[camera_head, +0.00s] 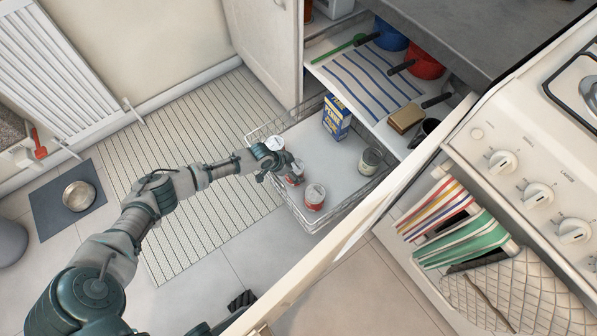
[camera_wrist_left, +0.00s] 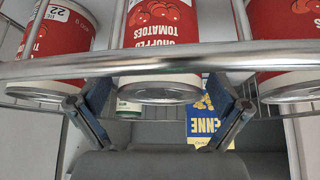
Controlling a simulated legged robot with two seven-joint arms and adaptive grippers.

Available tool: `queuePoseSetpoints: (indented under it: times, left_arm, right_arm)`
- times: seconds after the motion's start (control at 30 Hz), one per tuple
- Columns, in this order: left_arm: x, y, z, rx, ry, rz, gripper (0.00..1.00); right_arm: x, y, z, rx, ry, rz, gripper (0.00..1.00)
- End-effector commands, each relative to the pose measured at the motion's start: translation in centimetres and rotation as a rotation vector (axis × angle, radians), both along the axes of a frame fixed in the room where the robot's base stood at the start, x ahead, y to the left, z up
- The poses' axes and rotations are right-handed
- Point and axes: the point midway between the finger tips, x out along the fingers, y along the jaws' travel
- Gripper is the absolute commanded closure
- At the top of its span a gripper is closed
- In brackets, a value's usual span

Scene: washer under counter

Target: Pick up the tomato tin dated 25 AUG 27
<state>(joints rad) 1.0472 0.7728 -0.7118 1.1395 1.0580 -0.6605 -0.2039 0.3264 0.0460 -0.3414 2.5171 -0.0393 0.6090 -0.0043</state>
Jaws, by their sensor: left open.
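Three red tomato tins are in the wire basket: a near one (camera_head: 314,198), one beside my gripper (camera_head: 295,175) and one with only its pale top clear (camera_head: 275,143). My left gripper (camera_head: 279,162) is open at the basket's left side. In the left wrist view my open fingers (camera_wrist_left: 160,108) flank the lower part of the middle tin (camera_wrist_left: 160,38). Another tin (camera_wrist_left: 55,45) at left carries a white label with a partial "22"; a third (camera_wrist_left: 288,40) is at right. No full date is readable.
A wire basket rail (camera_wrist_left: 160,66) crosses in front of the tins. The basket (camera_head: 312,228) also holds a blue penne box (camera_head: 336,118) and a grey-green tin (camera_head: 370,160). A cupboard door (camera_head: 265,45) stands behind. The basket's middle is clear.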

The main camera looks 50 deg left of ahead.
Motion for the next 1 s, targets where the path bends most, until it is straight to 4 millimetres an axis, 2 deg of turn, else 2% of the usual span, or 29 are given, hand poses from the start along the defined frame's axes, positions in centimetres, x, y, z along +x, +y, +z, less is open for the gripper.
queuePoseSetpoints:
  times: [0.07, 0.1, 0.4, 0.63, 0.77, 0.8, 0.87, 1.0]
  left_arm:
    - [0.1, 0.1, 0.2, -0.001, -0.003, 0.001, 0.0]
    - [0.1, 0.1, 0.2, -0.001, -0.003, 0.001, 0.05]
    - [0.0, 0.1, 0.0, -0.001, -0.001, 0.001, 0.8]
    - [0.0, 0.2, 0.2, 0.0, -0.002, 0.001, 0.81]
    - [0.1, 0.1, 1.1, -0.001, -0.004, 0.001, 0.81]
    - [0.2, 0.1, 1.6, 0.0, -0.006, 0.001, 0.81]
    - [0.3, 0.1, 2.7, -0.001, -0.011, 0.001, 0.81]
    - [0.5, 0.1, 6.0, 0.0, -0.019, 0.001, 0.81]
  right_arm:
    - [0.0, 0.1, 0.1, -0.001, -0.001, 0.0, 0.6]
    - [0.0, 0.1, 0.2, -0.001, -0.001, -0.001, 0.6]
    - [0.4, 0.2, -0.1, -0.002, 0.006, 0.0, 0.6]
    - [0.4, 0.2, 0.0, -0.001, 0.003, 0.0, 0.6]
    - [0.1, 0.1, 0.7, 0.001, -0.008, 0.0, 0.6]
    - [0.0, 0.1, 0.9, 0.001, -0.009, 0.0, 0.6]
    - [0.1, 0.1, 0.2, -0.003, 0.033, -0.001, 0.6]
    - [-0.8, -0.2, 0.4, -0.002, 0.066, -0.001, 0.6]
